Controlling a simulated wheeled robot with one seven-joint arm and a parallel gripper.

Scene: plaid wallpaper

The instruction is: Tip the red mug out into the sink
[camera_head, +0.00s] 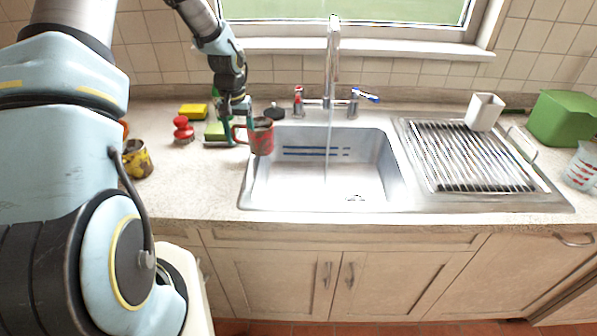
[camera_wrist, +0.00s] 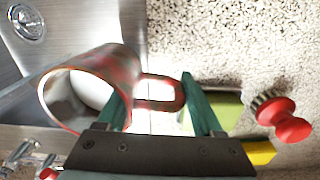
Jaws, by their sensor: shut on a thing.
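The red mug (camera_head: 262,137) is mottled red and grey and is held over the left edge of the steel sink (camera_head: 375,178), its body about upright. It also shows in the wrist view (camera_wrist: 118,66), with its open mouth toward the lower left and a pale inside. I cannot tell what it contains. My gripper (camera_head: 238,131) is at the mug's left side. In the wrist view its green fingers (camera_wrist: 158,100) stand on both sides of the mug's handle, shut on it.
A tall faucet (camera_head: 333,60) stands behind the sink, a thin stream seeming to fall from it. A red-knobbed brush (camera_head: 183,128), yellow sponge (camera_head: 193,111) and yellow mug (camera_head: 137,160) are left of the sink. A drying rack (camera_head: 470,155) and green box (camera_head: 562,118) are right.

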